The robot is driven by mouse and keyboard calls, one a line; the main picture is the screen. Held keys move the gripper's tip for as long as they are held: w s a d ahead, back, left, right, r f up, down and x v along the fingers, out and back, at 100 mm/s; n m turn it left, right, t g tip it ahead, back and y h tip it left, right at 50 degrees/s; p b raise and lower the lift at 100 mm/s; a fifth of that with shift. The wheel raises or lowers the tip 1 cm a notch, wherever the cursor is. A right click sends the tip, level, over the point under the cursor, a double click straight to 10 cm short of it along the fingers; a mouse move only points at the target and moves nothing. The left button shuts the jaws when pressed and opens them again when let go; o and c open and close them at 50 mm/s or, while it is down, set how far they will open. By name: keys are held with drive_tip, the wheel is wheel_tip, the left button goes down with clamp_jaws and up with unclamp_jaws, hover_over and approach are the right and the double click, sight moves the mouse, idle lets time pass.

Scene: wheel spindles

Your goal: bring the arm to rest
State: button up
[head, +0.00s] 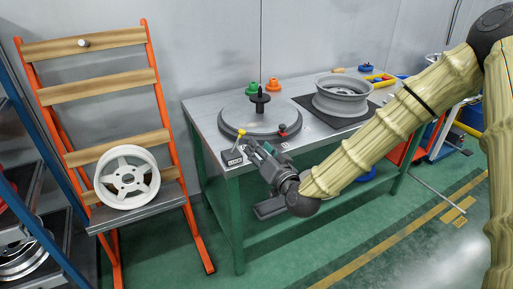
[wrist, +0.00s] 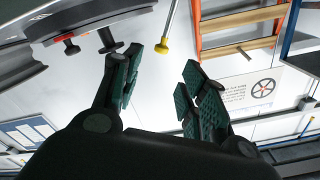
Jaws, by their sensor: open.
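My arm comes in from the right in the head view and bends down in front of the metal table (head: 235,165). My gripper (head: 256,149) is at the table's front edge, close to the round grey spindle base (head: 262,118). In the wrist view my gripper (wrist: 162,66) is open, with its two green-padded fingers apart and nothing between them. A yellow-tipped lever (wrist: 161,46) shows just beyond the fingers, and the same lever (head: 240,136) stands beside the base in the head view. I cannot tell whether a finger touches it.
A grey wheel rim (head: 342,96) lies on a black mat. Green (head: 253,88) and orange (head: 273,85) pieces stand behind the spindle (head: 260,100). A white wheel (head: 127,178) leans on the orange-framed rack (head: 152,70). Open floor (head: 190,262) lies between rack and table.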

drive_tip(key=s+d+f+n+g+h+p, duration=0.15)
drive_tip(key=s+f+g, duration=0.25)
drive_tip(key=s+f, duration=0.65)
drive_tip(key=s+d+f+m+g+h+p, duration=0.1)
drive_tip(key=s+d+f+g+p, duration=0.2)
drive_tip(key=s+f, duration=0.75)
drive_tip(key=s+d+f+g+h+p, duration=0.1)
drive_tip(key=s+d+f+g, duration=0.2)
drive_tip(key=s, duration=0.4)
drive_tip(key=s+d+f+g+h+p, duration=0.1)
drive_tip(key=s+d+f+g+h, duration=0.1)
drive_tip(key=s, duration=0.6)
drive_tip(key=s+d+f+g+h+p, duration=0.1)
drive_tip(key=s+d+f+g, duration=0.3)
drive_tip(key=s+d+f, duration=0.2)
wheel_tip(320, 180, down, 2)
drive_tip(key=shift+s+d+n+g, duration=0.15)
drive_tip(key=shift+s+n+g, duration=0.2)
drive_tip(key=shift+s, duration=0.6)
